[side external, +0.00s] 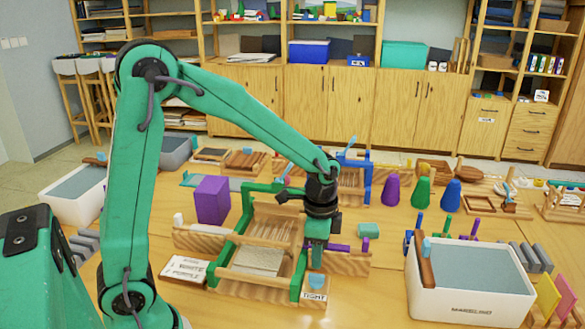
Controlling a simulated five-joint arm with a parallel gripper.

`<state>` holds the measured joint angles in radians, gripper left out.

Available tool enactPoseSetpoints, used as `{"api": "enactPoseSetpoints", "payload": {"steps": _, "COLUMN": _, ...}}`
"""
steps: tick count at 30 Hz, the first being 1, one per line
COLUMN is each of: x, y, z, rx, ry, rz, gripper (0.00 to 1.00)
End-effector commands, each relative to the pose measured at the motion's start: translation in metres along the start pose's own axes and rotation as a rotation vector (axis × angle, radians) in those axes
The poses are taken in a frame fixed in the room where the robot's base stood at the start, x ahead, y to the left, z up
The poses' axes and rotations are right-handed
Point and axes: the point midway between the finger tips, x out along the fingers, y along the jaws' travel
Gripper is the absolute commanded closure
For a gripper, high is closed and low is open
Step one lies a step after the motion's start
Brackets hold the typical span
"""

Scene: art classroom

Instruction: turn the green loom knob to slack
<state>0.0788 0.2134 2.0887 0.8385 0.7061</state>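A small loom with a green frame (243,222) and pale threads stands on the table in front of me. A card reading TIGHT (314,296) is at its front right corner, with a light blue tab (316,282) just above it. My gripper (317,258) points down over the loom's right side, close behind that tab. Its fingers overlap the right end of the loom in the picture, so I cannot tell whether they touch anything or how far apart they are. I cannot clearly make out the green knob; it may be hidden behind the gripper.
A purple block (212,200) and a lettered card (185,270) are left of the loom. A blue-framed loom (354,165) stands behind. Purple, green and blue cones (421,193) are at the right back, and a white bin (470,304) is at the front right.

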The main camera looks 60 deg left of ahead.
Motion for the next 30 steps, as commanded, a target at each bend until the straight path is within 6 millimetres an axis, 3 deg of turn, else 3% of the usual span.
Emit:
{"api": "enactPoseSetpoints", "payload": {"steps": 13, "x": 0.052, "y": 0.001, "z": 0.001, "rx": 0.0, "ry": -0.003, "rz": 0.003, "gripper": 0.67}}
{"api": "enactPoseSetpoints", "payload": {"steps": 27, "x": 0.062, "y": 0.0, "z": 0.0, "rx": 0.0, "ry": -0.001, "rz": 0.0, "gripper": 0.67}}
{"api": "enactPoseSetpoints", "payload": {"steps": 28, "x": 0.062, "y": 0.0, "z": 0.0, "rx": 0.0, "ry": -0.001, "rz": 0.0, "gripper": 0.69}}
{"api": "enactPoseSetpoints", "payload": {"steps": 30, "x": 0.062, "y": 0.0, "z": 0.0, "rx": 0.0, "ry": -0.001, "rz": 0.0, "gripper": 0.83}}
